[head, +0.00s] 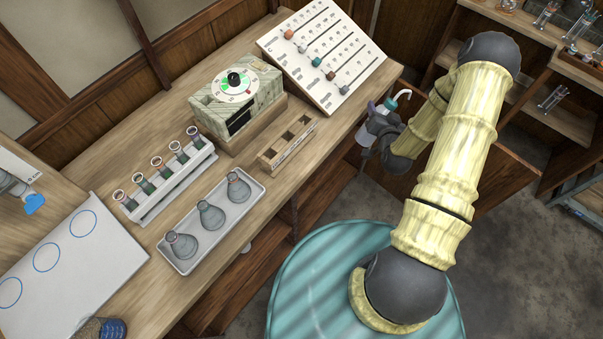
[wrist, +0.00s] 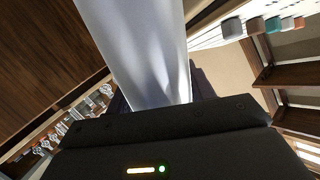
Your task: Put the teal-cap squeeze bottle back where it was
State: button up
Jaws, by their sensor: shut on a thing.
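The teal-cap squeeze bottle (head: 390,103) is in my gripper (head: 374,127), held up off the bench beyond its right edge in the head view. Its teal cap and bent nozzle point up and to the right, so it looks tilted. My gripper is shut around its body and hides part of it. In the wrist view the pale translucent bottle body (wrist: 138,45) rises from between the jaws. A low wooden rack (head: 270,157) with square openings stands on the bench to the left of my gripper; its openings look empty.
A sloped panel with coloured sliders (head: 345,75) and a boxed dial unit (head: 236,100) stand behind the rack. A white tray of flasks (head: 174,262) and a test-tube rack (head: 150,213) are further left. Shelves with glassware (head: 560,65) are at the right.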

jog(key=shift+w+d+f+t+h+b, duration=0.35)
jog(key=shift+w+d+f+b, duration=0.65)
jog(key=shift+f+b, duration=2.3)
jog(key=shift+w+d+f+t+h+b, duration=0.15)
jog(key=shift+w+d+f+h+b, duration=0.3)
jog(key=shift+d+f+b, duration=2.75)
jog(key=w+a+f+n+t+b, duration=0.1)
jog(key=w+a+f+b, duration=0.15)
jog(key=a+b, duration=0.6)
jog(key=w+a+f+n+b, duration=0.1)
jog(key=w+a+f+b, duration=0.15)
jog(key=b, duration=1.15)
jog(key=a+f+n+y+b, duration=0.2)
jog(key=a+n+y+b, duration=0.1)
jog(key=a+b, duration=0.4)
jog(key=s+a+f+n+y+b, duration=0.1)
jog(key=a+f+n+y+b, duration=0.2)
jog(key=a+b, duration=0.5)
jog(key=a, duration=0.6)
jog(key=shift+a+f+y, duration=0.2)
jog(key=shift+a+y, duration=0.05)
jog(key=shift+y, duration=0.15)
jog(key=shift+f+b, duration=1.25)
jog(key=shift+f, duration=1.25)
jog(key=shift+f+b, duration=1.4)
jog(key=shift+f, duration=1.1)
